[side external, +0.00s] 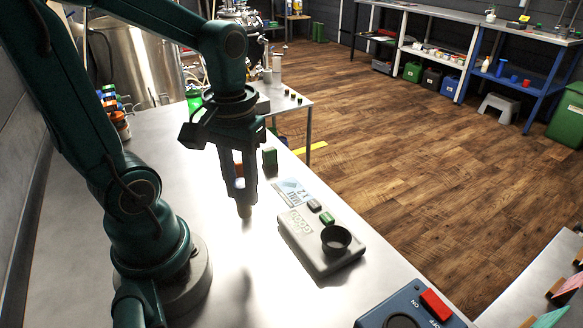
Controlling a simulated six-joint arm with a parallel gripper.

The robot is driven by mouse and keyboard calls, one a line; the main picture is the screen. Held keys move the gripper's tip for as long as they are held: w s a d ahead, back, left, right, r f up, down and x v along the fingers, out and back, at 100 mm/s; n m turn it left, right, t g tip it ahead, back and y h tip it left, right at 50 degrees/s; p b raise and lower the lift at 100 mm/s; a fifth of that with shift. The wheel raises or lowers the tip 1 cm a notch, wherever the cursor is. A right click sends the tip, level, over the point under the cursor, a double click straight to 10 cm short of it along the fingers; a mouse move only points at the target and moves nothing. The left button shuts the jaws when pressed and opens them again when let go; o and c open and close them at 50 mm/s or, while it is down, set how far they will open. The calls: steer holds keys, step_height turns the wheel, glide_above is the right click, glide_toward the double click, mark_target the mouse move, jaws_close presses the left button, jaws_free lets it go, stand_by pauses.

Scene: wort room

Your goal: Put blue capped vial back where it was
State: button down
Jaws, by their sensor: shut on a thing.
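My gripper (244,205) points down above the white bench, left of the grey device.
A grey device (311,252) with a dark round cup stands right of my gripper, a printed card (292,191) behind it. A blue switch box (398,302) is at the front edge.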

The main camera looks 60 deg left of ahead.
steer(key=shift+w+d+f, duration=0.25)
steer(key=shift+d+f, duration=0.4)
steer(key=shift+f, duration=0.45)
steer(key=shift+w+d+f, duration=0.25)
steer(key=shift+d+f, duration=0.45)
steer(key=shift+f, duration=0.35)
steer(key=shift+w+d+f, duration=0.25)
steer(key=shift+d+f, duration=0.4)
steer(key=shift+f, duration=0.45)
steer(key=shift+f, duration=0.15)
steer(key=c, duration=0.6)
jaws_free()
steer(key=r+m+t, duration=0.2)
steer(key=r, duration=0.2)
steer(key=r+m+t, duration=0.1)
steer(key=r+m, duration=0.1)
steer(key=r, duration=0.2)
steer(key=d+r+m+t, duration=0.1)
steer(key=r+m+t, duration=0.1)
steer(key=r, duration=0.2)
steer(key=shift+s+r+m+t, duration=0.15)
steer(key=shift+s+m+t, duration=0.15)
steer(key=shift+s+m, duration=0.1)
